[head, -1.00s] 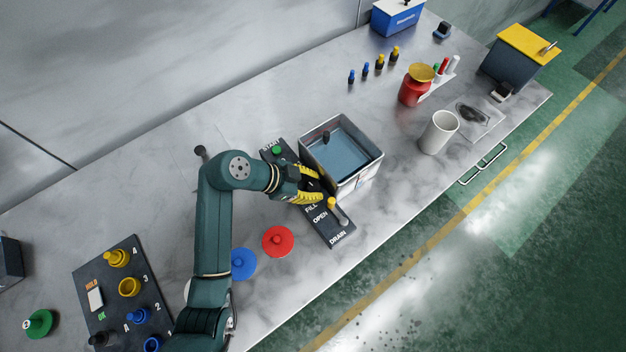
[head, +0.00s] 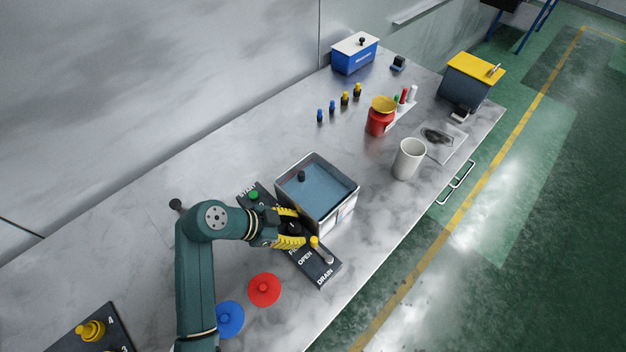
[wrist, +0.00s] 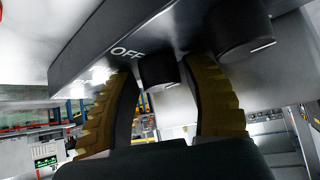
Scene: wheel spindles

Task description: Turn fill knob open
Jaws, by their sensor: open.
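The dark control panel (head: 325,272) lies along the front of the water bath, with labels START, FILL, OPEN and DRAIN. My gripper (head: 300,226) is over its FILL part, with yellow ribbed fingers apart. A dark knob (head: 294,229) shows between them. In the wrist view, my gripper (wrist: 163,85) is open with one finger on each side of a black knob (wrist: 158,74) with a white mark, beside the printed word OFF. I cannot tell whether the fingers touch it. A second black knob (wrist: 238,30) is right of the fingers. The FILL label is partly hidden by my gripper.
The water bath (head: 343,206) stands close behind my fingers. A yellow-topped knob (head: 314,242) and a grey knob (head: 328,260) are near the DRAIN end. A green START button (head: 253,195) is at the other end. Red (head: 264,289) and blue (head: 229,318) discs lie in front.

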